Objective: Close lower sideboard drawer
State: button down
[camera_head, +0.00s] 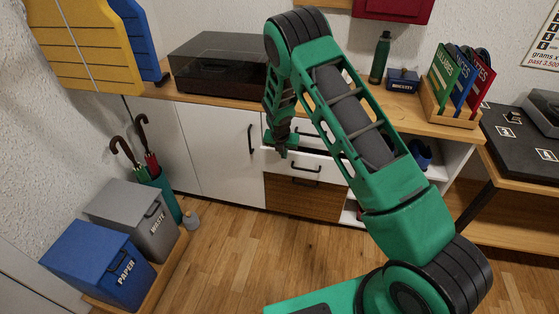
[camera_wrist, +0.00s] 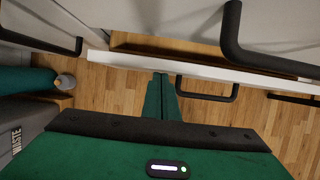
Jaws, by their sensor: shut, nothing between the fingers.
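The lower sideboard drawer (camera_head: 283,163) has a white front with a black bar handle and stands pulled out, with a dark gap above it. In the wrist view its white front edge (camera_wrist: 225,71) and a strip of its brown wooden inside show, with its handle (camera_wrist: 207,96) on the outer side. My gripper (camera_head: 281,152) is shut and empty. In the wrist view its fingertips (camera_wrist: 160,76) overlap the drawer's front edge, left of the handle. I cannot tell whether they touch it. My arm hides part of the sideboard's drawers.
The upper drawer's handle (camera_wrist: 236,45) juts out close to the wrist camera. A white cabinet door (camera_head: 222,150) stands left of the drawers. A grey waste bin (camera_head: 135,218), a blue paper bin (camera_head: 97,262) and an umbrella stand (camera_head: 166,192) are at left. Wooden floor before the drawers is clear.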

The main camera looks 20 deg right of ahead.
jog(key=shift+w+d, duration=0.25)
jog(key=shift+w, duration=0.1)
jog(key=shift+a, duration=0.1)
jog(key=s+a+r, duration=0.4)
jog(key=s+r, duration=0.3)
jog(key=r, duration=0.2)
jog(key=t+h, duration=0.7)
jog(key=t, duration=0.5)
send_near(279, 158)
jog(key=s+a+r, duration=0.3)
jog(key=s, duration=0.3)
jog(key=x, duration=1.4)
jog(key=shift+d+f, duration=0.1)
jog(key=shift+f, duration=0.1)
